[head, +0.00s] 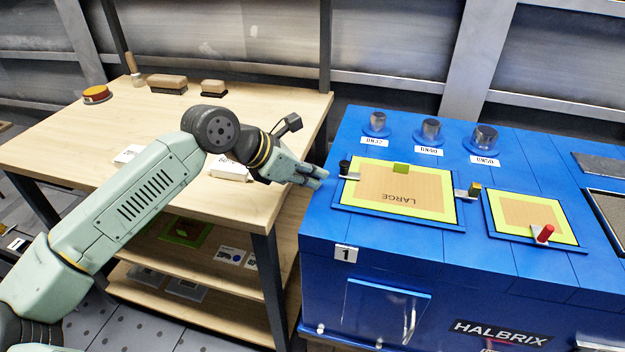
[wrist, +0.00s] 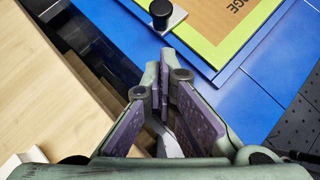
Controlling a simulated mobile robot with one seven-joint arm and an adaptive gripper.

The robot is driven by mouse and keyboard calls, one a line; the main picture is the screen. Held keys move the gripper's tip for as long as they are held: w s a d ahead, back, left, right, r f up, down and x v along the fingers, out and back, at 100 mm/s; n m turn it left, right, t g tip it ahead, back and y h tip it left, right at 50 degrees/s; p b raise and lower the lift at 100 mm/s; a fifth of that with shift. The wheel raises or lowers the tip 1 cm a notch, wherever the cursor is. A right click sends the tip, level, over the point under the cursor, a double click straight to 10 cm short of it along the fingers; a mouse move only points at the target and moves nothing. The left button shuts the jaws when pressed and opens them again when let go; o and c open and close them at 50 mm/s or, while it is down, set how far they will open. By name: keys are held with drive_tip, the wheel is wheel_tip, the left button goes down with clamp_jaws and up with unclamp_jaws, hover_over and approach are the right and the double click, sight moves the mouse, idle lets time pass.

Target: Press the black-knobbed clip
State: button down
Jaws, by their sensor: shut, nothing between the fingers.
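The black-knobbed clip (head: 345,167) sits at the left edge of the large yellow-framed panel on the blue bench. In the wrist view its round black knob (wrist: 160,12) stands on a light metal plate at the top, ahead of the fingertips. My gripper (head: 320,179) is shut and empty, just left of the clip and apart from it. In the wrist view the closed fingertips (wrist: 158,72) point toward the knob, with a gap between. The panel marked LARGE (head: 400,186) lies flat in its yellow-green border.
A dark-yellow-knobbed clip (head: 474,189) is at the panel's right edge. A red-knobbed clip (head: 544,234) sits on the smaller panel. Metal cylinders (head: 431,129) stand behind on the blue bench (head: 330,225). A wooden table (head: 60,150) is at the left, with a gap between.

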drive_tip(key=b+v, duration=0.1)
drive_tip(key=v, duration=0.9)
drive_tip(key=shift+s+a+b, duration=0.15)
drive_tip(key=shift+a+b, duration=0.2)
drive_tip(key=shift+a, duration=0.1)
